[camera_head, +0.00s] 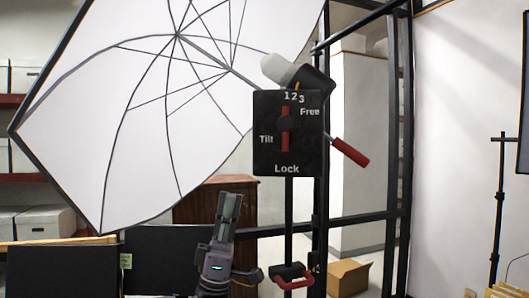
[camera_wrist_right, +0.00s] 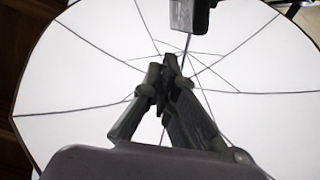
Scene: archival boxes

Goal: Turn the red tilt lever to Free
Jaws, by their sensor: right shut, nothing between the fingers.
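The red tilt lever (camera_head: 285,129) is a short red bar on a dark hub on the black panel (camera_head: 265,160). The panel is marked "Tilt", "Free", "Lock" and "123". The lever stands upright, one end towards the numbers and the other towards "Lock". My right gripper (camera_head: 230,200) is below and left of the panel, pointing up, apart from the lever. In the right wrist view its fingers (camera_wrist_right: 165,75) are together and empty against the white umbrella. The lever cannot be made out there. My left gripper is not in view.
A large white umbrella (camera_head: 80,120) fills the left behind the panel. A red-gripped handle (camera_head: 350,152) sticks out at the panel's lower right. A red and black clamp (camera_head: 292,276) sits on the pole below. Black frame posts (camera_head: 320,200) stand close on the right. A cardboard box (camera_head: 348,278) is on the floor.

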